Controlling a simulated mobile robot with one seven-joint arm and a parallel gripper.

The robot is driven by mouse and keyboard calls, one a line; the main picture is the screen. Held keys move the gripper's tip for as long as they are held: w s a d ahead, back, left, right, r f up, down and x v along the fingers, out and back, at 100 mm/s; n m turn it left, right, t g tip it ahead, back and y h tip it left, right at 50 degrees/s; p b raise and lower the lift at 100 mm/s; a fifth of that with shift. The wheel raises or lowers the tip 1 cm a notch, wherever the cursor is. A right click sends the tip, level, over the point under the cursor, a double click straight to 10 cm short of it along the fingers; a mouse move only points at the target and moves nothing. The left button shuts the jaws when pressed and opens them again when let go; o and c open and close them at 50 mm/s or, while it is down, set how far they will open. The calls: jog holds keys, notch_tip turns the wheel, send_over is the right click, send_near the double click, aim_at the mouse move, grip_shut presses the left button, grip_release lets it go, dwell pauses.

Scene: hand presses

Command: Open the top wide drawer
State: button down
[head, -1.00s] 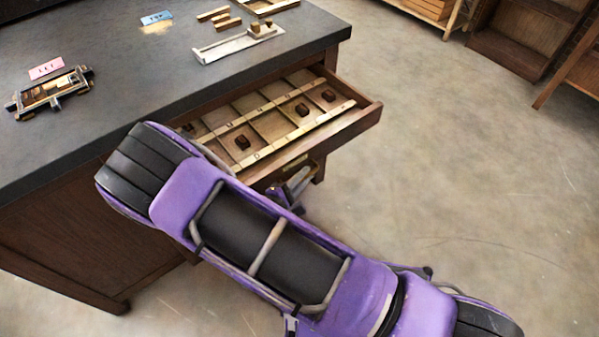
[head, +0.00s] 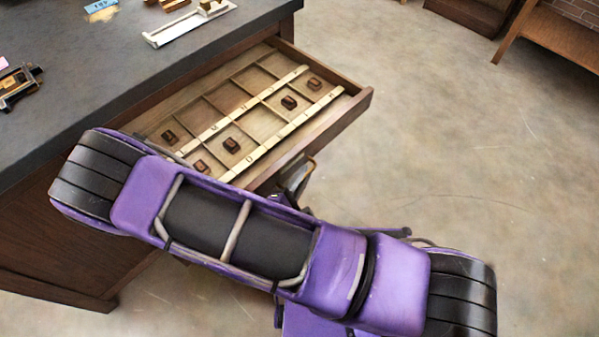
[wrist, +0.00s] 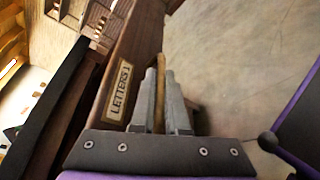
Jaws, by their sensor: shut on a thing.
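The top wide drawer (head: 352,106) is pulled well out of the desk in the head view. Its tray is split into compartments, with several small dark blocks (head: 289,102) lying in some of them. In the wrist view the drawer front carries a label reading LETTERS 1 (wrist: 121,92). My gripper (wrist: 163,88) is shut on the drawer's brass-coloured handle (wrist: 160,70), which runs between its two grey fingers. In the head view my purple arm hides the drawer's near left part and most of the gripper.
The dark desk top (head: 100,75) holds a pale metal tray (head: 185,27), wooden pieces, a blue card (head: 100,6) and a small press (head: 18,86) at the left edge. Open concrete floor (head: 430,130) lies right of the drawer. Wooden furniture (head: 560,35) stands at the back right.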

jog(key=c, duration=1.2)
grip_release()
jog(key=shift+s, duration=0.1)
jog(key=v, duration=1.7)
jog(key=shift+s, duration=0.15)
